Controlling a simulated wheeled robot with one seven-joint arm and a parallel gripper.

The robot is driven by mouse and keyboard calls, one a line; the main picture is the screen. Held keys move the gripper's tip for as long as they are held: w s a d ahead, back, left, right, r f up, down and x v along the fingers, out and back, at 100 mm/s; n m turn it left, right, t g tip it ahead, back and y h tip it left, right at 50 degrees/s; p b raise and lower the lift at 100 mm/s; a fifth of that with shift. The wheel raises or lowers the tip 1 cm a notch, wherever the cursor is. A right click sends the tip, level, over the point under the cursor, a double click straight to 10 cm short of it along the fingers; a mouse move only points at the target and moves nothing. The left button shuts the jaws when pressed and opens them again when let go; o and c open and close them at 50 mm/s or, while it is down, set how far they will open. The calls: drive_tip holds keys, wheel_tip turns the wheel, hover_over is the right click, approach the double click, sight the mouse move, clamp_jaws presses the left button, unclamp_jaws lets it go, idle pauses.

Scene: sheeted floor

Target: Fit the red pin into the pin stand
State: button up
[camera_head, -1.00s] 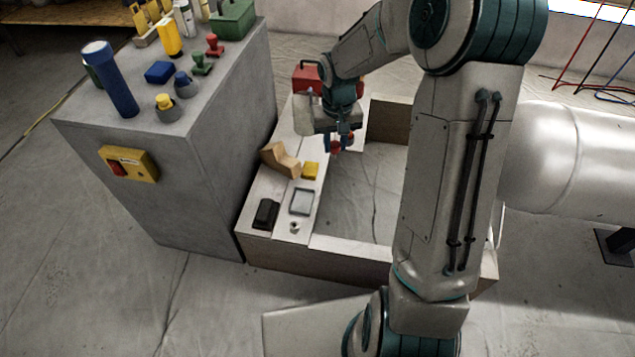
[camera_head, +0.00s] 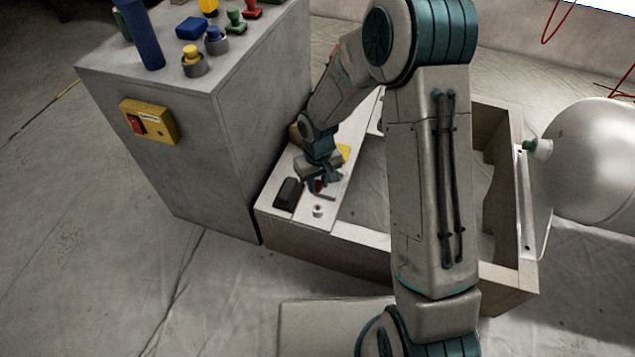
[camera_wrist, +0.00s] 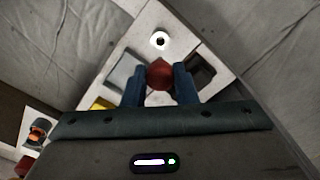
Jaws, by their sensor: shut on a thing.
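The red pin (camera_wrist: 160,74) is held between the two blue fingers of my gripper (camera_wrist: 160,84) in the wrist view. In the head view the red pin (camera_head: 318,186) shows small under my gripper (camera_head: 320,184), above the near end of the white board. What looks like the pin stand, a small round pale piece with a dark hole (camera_head: 318,211), is on that board nearer the front edge. In the wrist view the pin stand (camera_wrist: 159,40) lies just beyond the pin, apart from it. The pin's lower end is hidden.
A black tray (camera_head: 289,193) and a grey square tray (camera_wrist: 125,72) flank the pin. A yellow block (camera_head: 343,153) is behind my gripper. The grey cabinet (camera_head: 170,170) stands left. A wooden frame (camera_head: 340,249) surrounds open floor.

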drive_tip(key=shift+f+b, duration=2.1)
drive_tip(key=shift+f, duration=0.8)
drive_tip(key=shift+f+b, duration=1.3)
drive_tip(key=shift+f, duration=0.65)
drive_tip(key=shift+r, duration=0.1)
drive_tip(key=o, duration=1.1)
wheel_tip(320, 180, up, 14)
drive_tip(key=p, duration=0.6)
